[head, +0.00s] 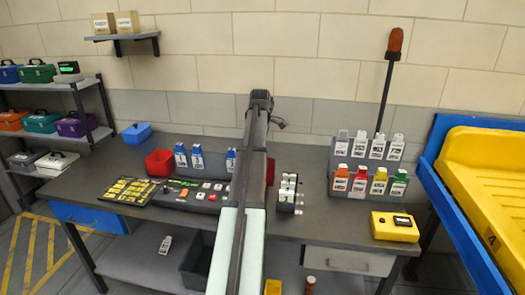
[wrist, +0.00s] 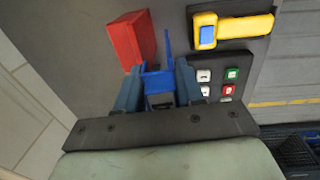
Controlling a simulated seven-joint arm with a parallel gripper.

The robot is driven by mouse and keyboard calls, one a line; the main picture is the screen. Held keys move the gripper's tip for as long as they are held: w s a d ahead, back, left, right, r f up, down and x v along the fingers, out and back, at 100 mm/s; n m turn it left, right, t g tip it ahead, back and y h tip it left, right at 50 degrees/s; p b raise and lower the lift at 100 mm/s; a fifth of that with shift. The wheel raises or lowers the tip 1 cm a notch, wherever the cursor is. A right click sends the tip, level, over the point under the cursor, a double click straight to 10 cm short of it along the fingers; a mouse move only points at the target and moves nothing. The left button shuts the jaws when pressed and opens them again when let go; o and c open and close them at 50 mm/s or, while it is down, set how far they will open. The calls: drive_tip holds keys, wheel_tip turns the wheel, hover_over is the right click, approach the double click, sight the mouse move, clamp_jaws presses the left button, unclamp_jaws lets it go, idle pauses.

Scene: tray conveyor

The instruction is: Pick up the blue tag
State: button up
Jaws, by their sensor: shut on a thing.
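In the wrist view my gripper (wrist: 157,74) is shut on a blue thing (wrist: 159,83), which looks like a blue tag. A thin blue upright part rises from it between the fingers, and its lower part is dark. My gripper is hidden behind my arm in the head view.
A button panel (head: 205,197) lies in front of the tags. A grey rack (head: 362,184) with coloured tags and a yellow device (head: 395,227) stand at right.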

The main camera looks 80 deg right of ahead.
drive_tip(key=a, duration=1.1)
drive_tip(key=shift+r, duration=0.15)
wheel_tip(320, 180, up, 6)
idle(1.1)
drive_tip(key=shift+r, duration=0.1)
idle(0.3)
